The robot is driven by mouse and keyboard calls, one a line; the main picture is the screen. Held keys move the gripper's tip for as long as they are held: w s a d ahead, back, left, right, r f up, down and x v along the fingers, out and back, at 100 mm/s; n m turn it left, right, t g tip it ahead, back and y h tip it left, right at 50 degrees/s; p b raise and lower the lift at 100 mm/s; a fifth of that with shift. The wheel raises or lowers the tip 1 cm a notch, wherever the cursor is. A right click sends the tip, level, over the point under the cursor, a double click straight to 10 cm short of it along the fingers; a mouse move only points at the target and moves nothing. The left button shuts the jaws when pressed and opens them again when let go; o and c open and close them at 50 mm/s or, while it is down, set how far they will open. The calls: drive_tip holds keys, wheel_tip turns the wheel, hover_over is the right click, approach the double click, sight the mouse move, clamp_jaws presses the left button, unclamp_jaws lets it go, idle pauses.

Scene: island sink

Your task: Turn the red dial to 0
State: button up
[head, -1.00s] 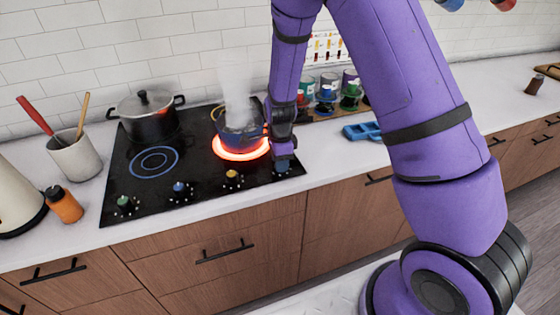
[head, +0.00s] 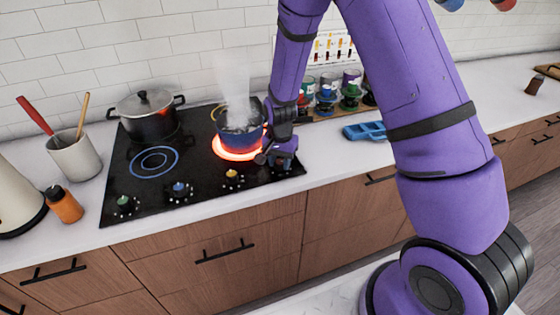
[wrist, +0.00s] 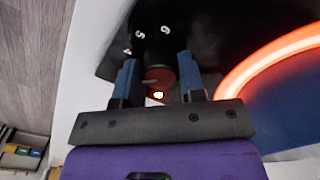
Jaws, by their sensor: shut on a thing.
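The red dial (wrist: 158,76) shows in the wrist view between the two blue fingers of my gripper (wrist: 157,85), which is shut on it. White numerals show on the black cooktop beyond the dial, and a small orange light glows just in front of it. In the head view my gripper (head: 284,162) is at the front right corner of the cooktop (head: 200,205) and hides the dial. The dial's exact setting cannot be read. A burner ring (head: 239,154) glows orange-red under a steaming blue pot (head: 240,133), close to my gripper.
Green (head: 123,203), blue (head: 179,189) and yellow (head: 232,175) dials line the cooktop's front. A lidded black pot (head: 149,122) stands at the back left. The counter's right side is mostly clear.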

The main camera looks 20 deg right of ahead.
drive_tip(key=n, duration=1.3)
drive_tip(key=shift+n, duration=0.3)
drive_tip(key=n, duration=1.2)
drive_tip(key=shift+n, duration=0.3)
drive_tip(key=o, duration=0.9)
